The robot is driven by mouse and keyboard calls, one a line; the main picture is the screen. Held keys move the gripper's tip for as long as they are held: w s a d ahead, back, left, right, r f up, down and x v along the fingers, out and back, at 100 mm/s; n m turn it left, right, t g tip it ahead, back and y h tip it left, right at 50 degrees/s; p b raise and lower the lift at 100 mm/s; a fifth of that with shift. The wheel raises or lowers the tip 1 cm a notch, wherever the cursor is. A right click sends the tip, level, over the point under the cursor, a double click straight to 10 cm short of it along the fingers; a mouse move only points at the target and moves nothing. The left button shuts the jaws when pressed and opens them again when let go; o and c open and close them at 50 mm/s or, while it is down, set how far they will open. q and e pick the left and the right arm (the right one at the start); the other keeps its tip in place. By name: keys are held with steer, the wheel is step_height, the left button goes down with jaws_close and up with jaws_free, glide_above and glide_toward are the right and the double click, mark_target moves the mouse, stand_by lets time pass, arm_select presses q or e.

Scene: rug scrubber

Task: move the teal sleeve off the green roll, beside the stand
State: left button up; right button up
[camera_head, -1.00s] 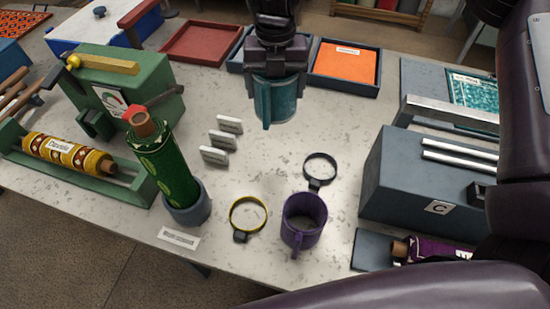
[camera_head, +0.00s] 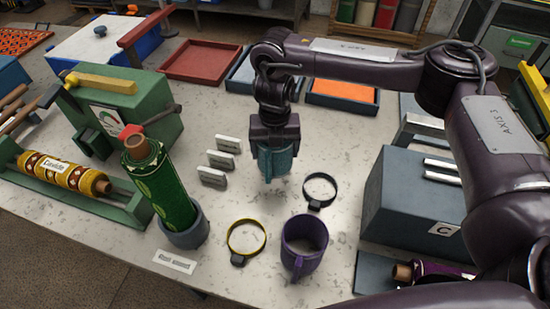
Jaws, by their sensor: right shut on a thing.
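The teal sleeve (camera_head: 274,162) hangs below my right gripper (camera_head: 274,145), which points down and is shut on it. The sleeve is over the middle of the table, above and left of the black ring clamp; I cannot tell its exact height. The green roll (camera_head: 162,190) leans upright in a round grey stand (camera_head: 187,230) at the left front, bare of the sleeve, with a brown core end and a red piece at its top. The sleeve is apart from the roll and stand. My left gripper is not in view.
A purple sleeve (camera_head: 303,249), a yellow ring clamp (camera_head: 247,238) and a black ring clamp (camera_head: 319,189) lie right of the stand. Several white blocks (camera_head: 213,176) stand behind. A green machine (camera_head: 128,112) is at left, a grey box (camera_head: 415,200) at right.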

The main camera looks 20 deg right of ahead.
steer(key=shift+f+p, duration=0.3)
steer(key=shift+f, duration=1.6)
steer(key=shift+f, duration=0.15)
steer(key=o, duration=0.9)
step_height(320, 180, up, 12)
steer(key=shift+r, duration=0.2)
steer(key=shift+f, duration=0.1)
